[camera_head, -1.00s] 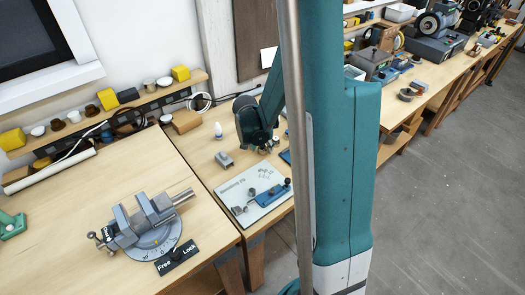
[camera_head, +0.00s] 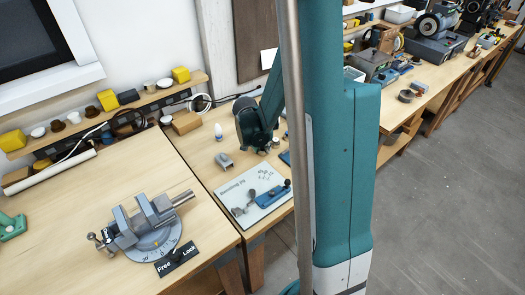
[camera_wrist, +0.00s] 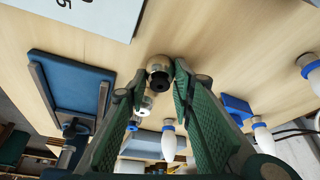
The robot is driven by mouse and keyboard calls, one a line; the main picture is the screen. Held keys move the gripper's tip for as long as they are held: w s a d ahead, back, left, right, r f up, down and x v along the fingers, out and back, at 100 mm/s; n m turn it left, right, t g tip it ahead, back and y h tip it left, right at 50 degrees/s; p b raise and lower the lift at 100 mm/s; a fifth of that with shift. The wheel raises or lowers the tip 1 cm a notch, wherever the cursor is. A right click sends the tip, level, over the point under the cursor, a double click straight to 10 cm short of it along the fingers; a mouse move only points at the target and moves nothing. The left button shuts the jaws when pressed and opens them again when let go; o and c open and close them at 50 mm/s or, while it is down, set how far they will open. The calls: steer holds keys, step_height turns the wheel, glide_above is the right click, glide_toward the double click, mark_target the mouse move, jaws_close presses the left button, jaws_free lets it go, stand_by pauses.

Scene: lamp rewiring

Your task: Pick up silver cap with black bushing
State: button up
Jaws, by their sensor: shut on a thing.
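A small round silver cap (camera_wrist: 158,64) with a dark bushing in its near end shows between the fingertips in the wrist view. My gripper (camera_wrist: 155,92) has its two green ridged fingers closed in on the cap from both sides. In the head view my gripper (camera_head: 262,148) hangs low over the bench behind the white mat (camera_head: 225,198). The cap's contact with the wood is hidden, so I cannot tell whether it is lifted.
In the wrist view a blue-padded tray (camera_wrist: 75,82) lies to the left and white bottles with blue rings (camera_wrist: 168,143) stand below. In the head view a blue tool (camera_head: 273,194) lies on the mat, and a grey vise (camera_head: 150,220) stands on the left bench.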

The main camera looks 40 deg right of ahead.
mark_target(262, 147)
steer(key=shift+r+p, duration=0.55)
steer(key=shift+r, duration=4.45)
